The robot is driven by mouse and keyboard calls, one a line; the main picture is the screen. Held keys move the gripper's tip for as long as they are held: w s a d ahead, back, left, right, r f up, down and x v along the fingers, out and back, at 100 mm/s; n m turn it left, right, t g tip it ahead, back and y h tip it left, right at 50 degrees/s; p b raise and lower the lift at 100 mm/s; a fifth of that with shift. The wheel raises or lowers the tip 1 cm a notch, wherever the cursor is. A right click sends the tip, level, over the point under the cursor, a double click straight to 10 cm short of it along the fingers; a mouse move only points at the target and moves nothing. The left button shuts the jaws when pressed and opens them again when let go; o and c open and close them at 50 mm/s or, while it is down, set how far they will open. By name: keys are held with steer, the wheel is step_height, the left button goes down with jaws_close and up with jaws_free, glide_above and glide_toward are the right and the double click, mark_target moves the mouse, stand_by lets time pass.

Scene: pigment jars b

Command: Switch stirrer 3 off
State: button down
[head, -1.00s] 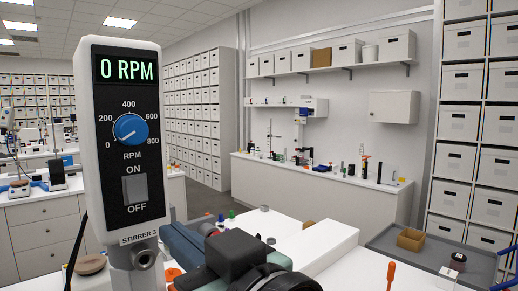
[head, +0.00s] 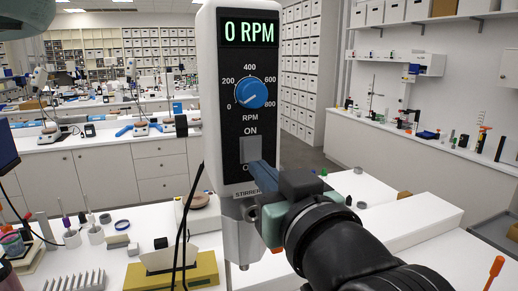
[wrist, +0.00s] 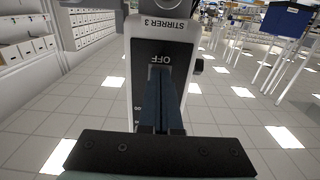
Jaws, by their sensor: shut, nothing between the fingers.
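Stirrer 3 (head: 236,110) stands upright in the middle of the head view, a white housing with a black front panel. Its display (head: 249,32) reads 0 RPM and its blue knob (head: 251,93) points near 0. The grey rocker switch (head: 251,147) sits below, between ON and OFF. My gripper (head: 256,168) is shut and empty, its blue fingertips at the lower end of the switch, partly covering the OFF label. In the wrist view stirrer 3 (wrist: 163,30) appears upside down, with the shut fingers (wrist: 168,88) over the panel just past OFF. Contact with the switch cannot be told.
A dark cable (head: 180,230) hangs left of the stirrer. A yellow block stand (head: 175,276) and a grey rack (head: 75,285) are on the white bench at lower left. An orange-handled tool (head: 496,268) is at lower right.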

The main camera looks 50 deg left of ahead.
steer(key=shift+w+a, duration=0.15)
steer(key=shift+a, duration=0.2)
stand_by(0.3)
steer(key=b+v, duration=0.6)
steer(key=v, duration=1)
steer(key=shift+d, duration=0.2)
steer(key=w+d+r+m+t+h+b, duration=0.25)
steer(key=w+d+r+m+t, duration=0.3)
steer(key=t, duration=0.55)
steer(key=d+r+m+t+h, duration=0.2)
steer(key=d+m+t+h, duration=0.6)
steer(key=h, duration=0.6)
steer(key=shift+s+d+r+t, duration=0.2)
steer(key=shift+d+r+t, duration=0.2)
steer(key=shift+d+t, duration=0.3)
